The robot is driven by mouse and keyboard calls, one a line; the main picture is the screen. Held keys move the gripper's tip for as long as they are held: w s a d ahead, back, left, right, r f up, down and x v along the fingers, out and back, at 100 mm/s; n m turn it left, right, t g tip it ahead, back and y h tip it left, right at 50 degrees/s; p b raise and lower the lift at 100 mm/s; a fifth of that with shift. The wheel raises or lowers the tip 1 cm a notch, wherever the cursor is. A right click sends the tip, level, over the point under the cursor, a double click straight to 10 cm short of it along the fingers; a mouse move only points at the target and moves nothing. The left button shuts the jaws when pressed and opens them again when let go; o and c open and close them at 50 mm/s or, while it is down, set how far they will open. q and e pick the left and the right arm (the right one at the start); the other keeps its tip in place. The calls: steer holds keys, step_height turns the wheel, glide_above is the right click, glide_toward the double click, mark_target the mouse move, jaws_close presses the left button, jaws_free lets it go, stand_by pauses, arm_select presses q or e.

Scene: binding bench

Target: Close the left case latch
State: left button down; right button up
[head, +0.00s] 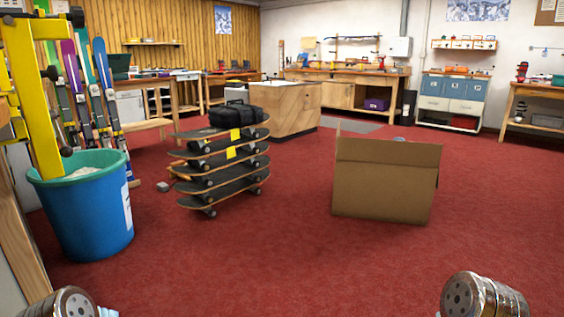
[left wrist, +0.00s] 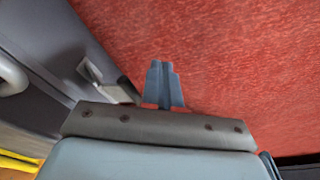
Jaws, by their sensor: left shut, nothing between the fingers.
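In the left wrist view my left gripper (left wrist: 162,84) is shut, its fingers together with nothing between them, over the red floor. My right gripper is not seen.
A blue bin (head: 88,225) stands at the left beside a yellow frame (head: 32,90) and skis. The skateboard stack (head: 222,178) stands left of centre, an open cardboard box (head: 385,182) right of centre. Red carpet (head: 290,260) in front is clear. Workbenches line the back.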

arm_select(q)
steer(key=shift+r, duration=0.1)
stand_by(0.6)
steer(key=shift+s+a+r+p, duration=0.5)
steer(key=shift+s+r+p, duration=0.15)
steer(key=shift+r+p, duration=0.1)
steer(key=shift+s+a, duration=0.1)
steer(key=shift+s+a+r+p, duration=0.3)
steer(key=shift+s+a+p, duration=0.05)
steer(key=shift+s+a, duration=0.15)
steer(key=shift+s, duration=0.15)
steer(key=shift+f, duration=0.1)
